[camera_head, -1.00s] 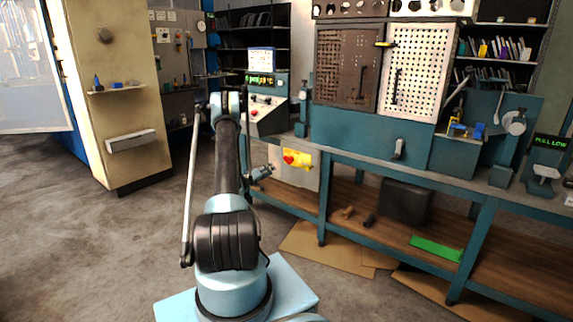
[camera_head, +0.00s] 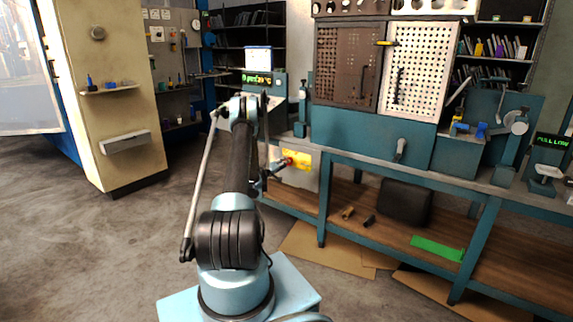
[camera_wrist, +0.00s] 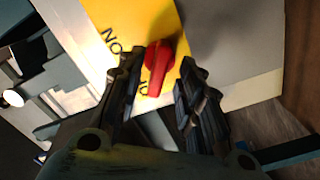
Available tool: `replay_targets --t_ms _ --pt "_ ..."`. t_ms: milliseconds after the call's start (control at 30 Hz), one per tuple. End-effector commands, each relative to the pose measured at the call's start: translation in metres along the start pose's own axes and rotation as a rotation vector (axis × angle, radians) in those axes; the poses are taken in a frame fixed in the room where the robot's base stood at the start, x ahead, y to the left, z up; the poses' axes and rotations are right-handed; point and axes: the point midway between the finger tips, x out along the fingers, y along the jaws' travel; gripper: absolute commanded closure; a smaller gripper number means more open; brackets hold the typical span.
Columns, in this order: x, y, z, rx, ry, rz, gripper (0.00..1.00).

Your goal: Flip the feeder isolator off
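The feeder isolator is a red rotary handle (camera_wrist: 158,68) on a yellow plate (camera_wrist: 145,20) with black lettering, only partly readable. In the head view, the yellow plate (camera_head: 300,159) is on a pale panel at the left end of the bench, with the red handle (camera_head: 289,161) at its left side. My gripper (camera_wrist: 160,66) is open, with one dark finger on each side of the handle. I cannot tell whether either finger touches it. In the head view, my gripper (camera_head: 279,166) is in front of the plate and partly covers it.
The workbench (camera_head: 420,170) runs to the right, with a perforated cabinet (camera_head: 345,65) on top. A control box (camera_head: 262,85) with a green display stands above the panel. A black case (camera_head: 404,203) and a green block (camera_head: 437,248) lie on the lower shelf. The left floor is clear.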

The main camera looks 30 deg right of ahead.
Motion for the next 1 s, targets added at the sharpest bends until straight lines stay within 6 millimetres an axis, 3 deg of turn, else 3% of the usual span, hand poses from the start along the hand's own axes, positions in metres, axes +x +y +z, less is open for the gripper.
replay_targets --t_ms 233,600,767,1000 --pt "0.022 0.002 0.003 0.000 0.002 -0.001 0.67" --pt "0.027 0.003 0.004 0.000 0.001 -0.001 0.67" --pt "0.027 0.003 0.004 0.000 0.001 -0.001 1.00" --pt "0.026 0.002 0.003 -0.002 0.002 -0.002 1.00"
